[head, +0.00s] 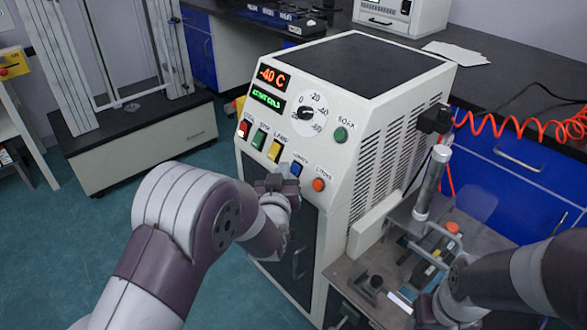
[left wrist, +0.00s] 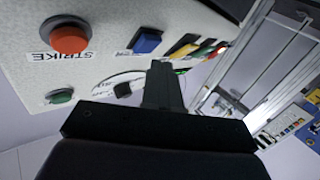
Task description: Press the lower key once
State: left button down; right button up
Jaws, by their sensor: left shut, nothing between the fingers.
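The white machine's sloping panel carries a row of keys. My left gripper (head: 284,173) is shut and empty, close in front of the panel at the blue key. In the left wrist view its closed fingers (left wrist: 161,70) point up toward the panel, with the tip just below the blue key. I cannot tell whether they touch. My right gripper is unclear at the lower right.
An orange round STRIKE button (head: 318,184) sits right of the blue key. Yellow (head: 275,150), green (head: 259,137) and red (head: 244,128) keys lie left. A dial (head: 307,114) is above. A fixture with a metal cylinder (head: 431,183) stands at right.

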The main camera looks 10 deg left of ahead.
pick_arm(q)
jog(key=shift+w+d+f, duration=0.15)
jog(key=shift+w+d, duration=0.1)
jog(key=shift+w, duration=0.05)
jog(key=shift+w+d+f+b, duration=0.2)
jog(key=shift+w+d+b, duration=0.1)
jog(key=shift+b, duration=0.15)
dwell(0.7)
jog(key=shift+s+a, duration=0.1)
jog(key=shift+a, duration=0.05)
jog(key=shift+s+a+r+p, duration=0.3)
jog(key=shift+s+a+r, duration=0.05)
jog(key=shift+s, duration=0.15)
dwell(0.3)
jog(key=shift+s+a+r+p, duration=0.5)
jog(key=shift+s+a+r, duration=0.15)
jog(key=shift+s, duration=0.25)
jog(key=shift+s+a+r+p, duration=0.5)
jog(key=shift+s+a, duration=0.25)
jog(key=shift+s, duration=0.1)
